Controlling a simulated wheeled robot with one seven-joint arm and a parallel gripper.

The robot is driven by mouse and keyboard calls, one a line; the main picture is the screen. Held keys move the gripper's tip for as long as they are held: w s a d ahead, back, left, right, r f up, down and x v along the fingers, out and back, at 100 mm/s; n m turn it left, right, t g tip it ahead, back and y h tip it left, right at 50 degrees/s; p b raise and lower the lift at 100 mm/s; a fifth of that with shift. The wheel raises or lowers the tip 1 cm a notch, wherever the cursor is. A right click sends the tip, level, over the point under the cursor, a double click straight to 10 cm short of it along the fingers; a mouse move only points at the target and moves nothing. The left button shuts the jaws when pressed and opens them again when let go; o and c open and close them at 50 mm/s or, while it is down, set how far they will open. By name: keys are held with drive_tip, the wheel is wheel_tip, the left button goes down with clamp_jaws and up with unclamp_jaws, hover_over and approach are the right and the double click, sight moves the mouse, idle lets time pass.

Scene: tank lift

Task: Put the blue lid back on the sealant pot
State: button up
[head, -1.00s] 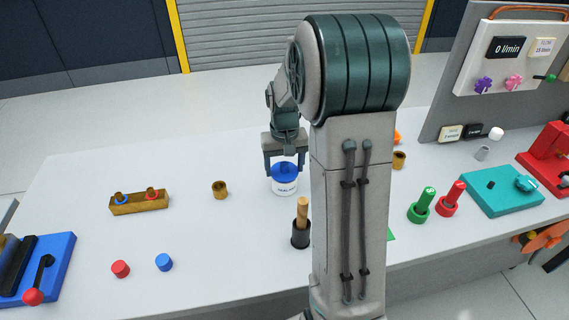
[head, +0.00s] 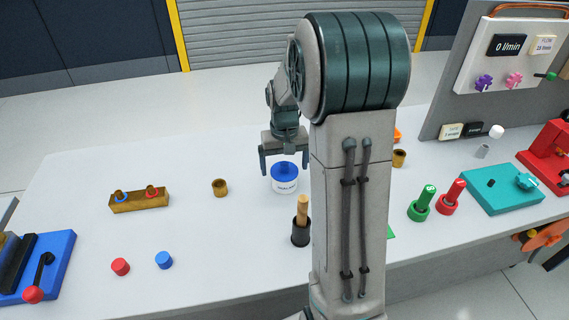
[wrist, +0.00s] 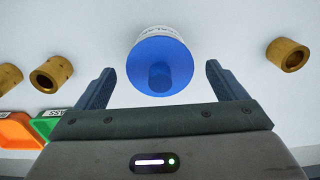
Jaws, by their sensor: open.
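The sealant pot (head: 285,186) is a white, labelled cylinder standing upright on the white table. The blue lid (head: 284,168) with its raised knob sits on top of the pot and looks level. In the wrist view the lid (wrist: 160,66) covers most of the pot, and a strip of the white label (wrist: 158,32) shows beyond it. My gripper (head: 284,164) is open above the lid. In the wrist view its fingers (wrist: 161,82) stand wide on both sides of the lid, with clear gaps, holding nothing.
A brush or handle in a black cup (head: 301,234) stands in front of the pot. A brass bushing (head: 219,188) and a brass block with posts (head: 139,201) are to the left. Red (head: 120,267) and blue (head: 164,260) caps lie front left. My arm hides the table right of the pot.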

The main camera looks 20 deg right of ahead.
sight(285, 165)
wheel_tip(285, 165, up, 12)
drive_tip(key=shift+r, duration=0.15)
drive_tip(key=shift+s, duration=0.1)
idle(0.6)
